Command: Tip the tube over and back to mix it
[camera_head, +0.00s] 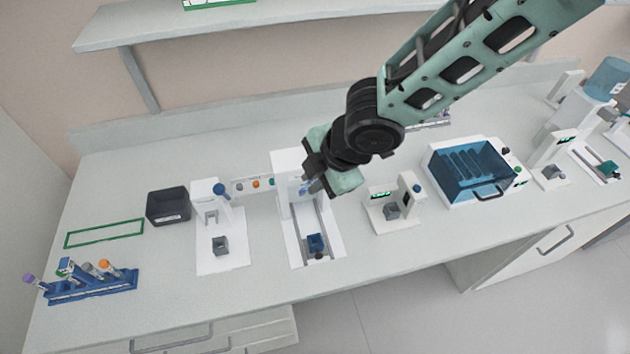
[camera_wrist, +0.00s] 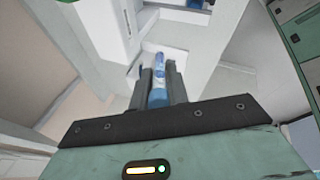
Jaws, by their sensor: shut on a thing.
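The tube (camera_wrist: 158,92) is a clear tube with blue in it. In the wrist view it lies between the two dark fingers of my gripper (camera_wrist: 159,80), which is shut on it. In the head view my gripper (camera_head: 316,184) is above the bench, in front of the white station with a rail and a blue holder (camera_head: 316,243). Only a small bluish bit of the tube shows there, and the arm hides the rest. Its exact tilt is hard to tell.
A blue rack (camera_head: 92,287) with several capped tubes stands at the left. A dark bin (camera_head: 168,206), a white device (camera_head: 219,257), another small device (camera_head: 380,215) and a blue-lidded machine (camera_head: 468,170) stand along the bench. A shelf (camera_head: 150,28) hangs above.

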